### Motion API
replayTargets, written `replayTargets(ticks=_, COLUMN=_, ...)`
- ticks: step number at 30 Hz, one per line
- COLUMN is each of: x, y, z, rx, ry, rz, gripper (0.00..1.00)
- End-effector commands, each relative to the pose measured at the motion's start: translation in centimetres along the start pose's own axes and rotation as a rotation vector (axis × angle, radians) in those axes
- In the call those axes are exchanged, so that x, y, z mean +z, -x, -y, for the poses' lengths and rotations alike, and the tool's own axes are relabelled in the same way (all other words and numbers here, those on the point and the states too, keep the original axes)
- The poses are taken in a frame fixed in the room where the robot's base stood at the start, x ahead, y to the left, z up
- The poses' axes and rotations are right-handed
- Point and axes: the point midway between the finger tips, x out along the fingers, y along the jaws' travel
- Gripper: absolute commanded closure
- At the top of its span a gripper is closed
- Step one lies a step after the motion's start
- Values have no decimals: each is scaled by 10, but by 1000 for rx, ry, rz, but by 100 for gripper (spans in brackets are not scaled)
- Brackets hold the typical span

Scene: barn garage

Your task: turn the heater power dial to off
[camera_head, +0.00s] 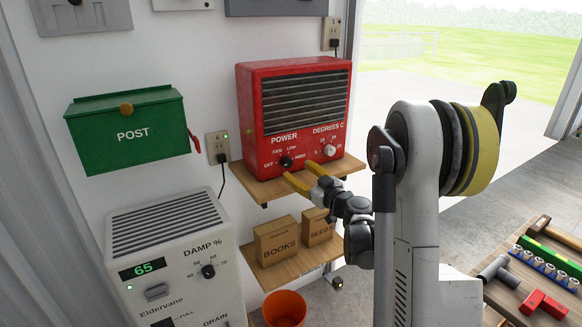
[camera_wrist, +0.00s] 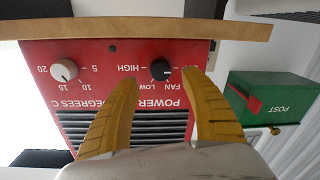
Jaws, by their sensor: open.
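The red heater (camera_head: 304,82) stands on a wooden wall shelf and shows upside down in the wrist view (camera_wrist: 60,110). Its black power dial (camera_head: 286,161) is at the lower left of its front, with OFF, FAN, LOW and HIGH marked around it. The dial also shows in the wrist view (camera_wrist: 160,69); its exact setting is too small to tell. My gripper (camera_head: 299,170) is open and empty in front of the heater. In the wrist view, its yellow fingertips (camera_wrist: 160,77) appear on either side of the dial, apart from it. The right finger hides the OFF label there.
A white temperature dial (camera_head: 330,151) is on the same panel. The wooden shelf (camera_head: 335,170) lies just under the heater. A green post box (camera_head: 130,130) hangs to the left. Boxes (camera_head: 276,241) stand on a lower shelf, beside a white dehumidifier (camera_head: 170,260).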

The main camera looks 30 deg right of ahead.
Motion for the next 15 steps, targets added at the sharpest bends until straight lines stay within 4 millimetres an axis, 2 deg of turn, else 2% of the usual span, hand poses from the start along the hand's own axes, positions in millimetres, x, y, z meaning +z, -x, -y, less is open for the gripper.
replayTargets(ticks=1, x=0, y=13, z=-1, rx=3, ry=0, rz=1, gripper=46)
replayTargets(ticks=6, x=0, y=44, z=-1, rx=2, ry=0, rz=0, gripper=46)
replayTargets(ticks=10, x=0, y=58, z=0, rx=1, ry=0, rz=0, gripper=46)
replayTargets(ticks=15, x=0, y=63, z=0, rx=0, ry=0, rz=0, gripper=46)
